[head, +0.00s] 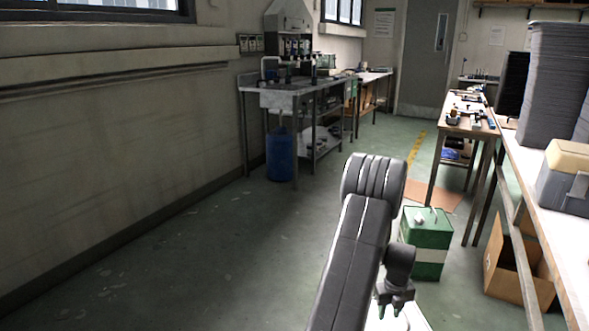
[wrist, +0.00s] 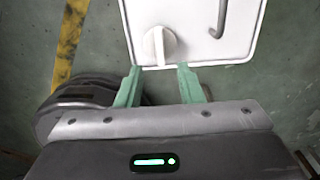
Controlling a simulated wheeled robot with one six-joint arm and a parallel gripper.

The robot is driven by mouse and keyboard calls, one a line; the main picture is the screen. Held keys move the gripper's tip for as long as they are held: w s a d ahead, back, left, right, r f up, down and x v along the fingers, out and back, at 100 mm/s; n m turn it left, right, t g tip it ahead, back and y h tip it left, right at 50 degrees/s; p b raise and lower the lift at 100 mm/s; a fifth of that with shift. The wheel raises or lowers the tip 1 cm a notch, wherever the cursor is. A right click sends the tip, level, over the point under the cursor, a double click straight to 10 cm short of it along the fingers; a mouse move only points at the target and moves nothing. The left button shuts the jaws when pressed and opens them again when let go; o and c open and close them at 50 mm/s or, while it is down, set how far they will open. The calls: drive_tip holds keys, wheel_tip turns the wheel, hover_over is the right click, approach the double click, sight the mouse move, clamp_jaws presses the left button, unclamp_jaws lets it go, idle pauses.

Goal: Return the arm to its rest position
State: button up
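My gripper (head: 390,308) hangs pointing down at the end of my bent arm, at the lower middle of the head view. In the wrist view its two green fingers (wrist: 159,72) are apart, with nothing held between them. A white panel (wrist: 195,20) lies beyond the fingertips. It carries a white knob (wrist: 157,47), just past the gap between the fingers, and a grey hooked handle (wrist: 219,18) to the right. Whether a finger touches the panel or knob, I cannot tell.
A green and white box (head: 428,250) stands on the floor right of my arm. An open cardboard box (head: 510,265) and a long workbench (head: 545,190) are farther right. A blue barrel (head: 280,155) stands under the left bench. The floor on the left is clear.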

sight(385, 330)
wheel_tip(385, 330, down, 8)
drive_tip(key=shift+r+b, duration=0.15)
drive_tip(key=shift+b, duration=0.75)
drive_tip(key=shift+r, duration=0.1)
wheel_tip(385, 330, up, 14)
drive_tip(key=p, duration=0.4)
wheel_tip(385, 330, down, 14)
drive_tip(key=b, duration=0.4)
drive_tip(key=shift+r, duration=0.25)
drive_tip(key=shift+f, duration=0.35)
drive_tip(key=n, duration=0.5)
drive_tip(key=shift+r, duration=0.1)
drive_tip(key=shift+n, duration=2.6)
